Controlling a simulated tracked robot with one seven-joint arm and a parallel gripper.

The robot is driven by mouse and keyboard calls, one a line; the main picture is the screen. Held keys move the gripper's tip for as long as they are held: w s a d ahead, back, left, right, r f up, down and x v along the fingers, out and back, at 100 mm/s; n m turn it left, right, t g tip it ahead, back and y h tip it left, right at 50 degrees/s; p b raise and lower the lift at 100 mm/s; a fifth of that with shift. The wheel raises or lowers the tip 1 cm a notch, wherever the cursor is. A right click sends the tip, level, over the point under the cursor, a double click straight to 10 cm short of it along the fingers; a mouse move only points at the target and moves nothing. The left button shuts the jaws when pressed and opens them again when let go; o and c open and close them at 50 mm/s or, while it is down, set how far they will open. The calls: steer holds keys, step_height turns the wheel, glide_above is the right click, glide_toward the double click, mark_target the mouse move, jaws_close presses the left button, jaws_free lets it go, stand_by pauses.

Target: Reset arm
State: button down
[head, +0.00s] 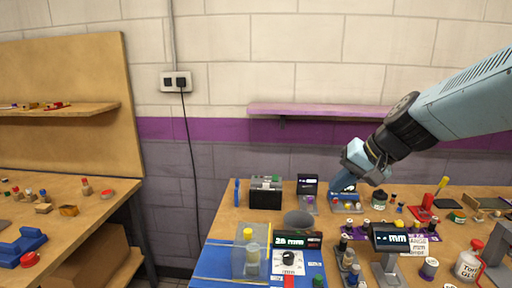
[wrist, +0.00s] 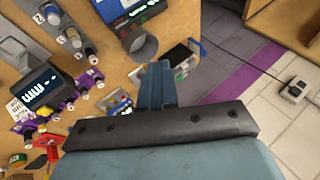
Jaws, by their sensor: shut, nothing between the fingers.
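My gripper (head: 344,184) is at the end of my blue arm, which reaches in from the right in the head view. It points down over the back part of the wooden table (head: 222,222), near a small blue rack with knobs. In the wrist view my gripper (wrist: 157,68) shows as blue fingers close together, with nothing between them. The fingertips lie in front of the table's back area, near a grey round cup (wrist: 143,45). I cannot tell the exact height of the fingertips above the table.
A black box (head: 265,198), a display reading "25 mm" (head: 290,240) and a second display (head: 391,238) stand on the table. A purple shelf (head: 320,110) hangs on the wall behind. A second workbench (head: 70,215) with small parts is at the left, across a gap.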

steer(key=s+d+r+n+h, duration=0.1)
steer(key=s+d+h, duration=0.1)
steer(key=s, duration=0.3)
steer(key=s+d+r+n+h, duration=0.1)
steer(key=s+d+n+h, duration=0.1)
steer(key=s, duration=0.3)
steer(key=shift+s+r+t+h, duration=0.3)
steer(key=shift+s+h, duration=0.1)
steer(key=shift+h, duration=0.3)
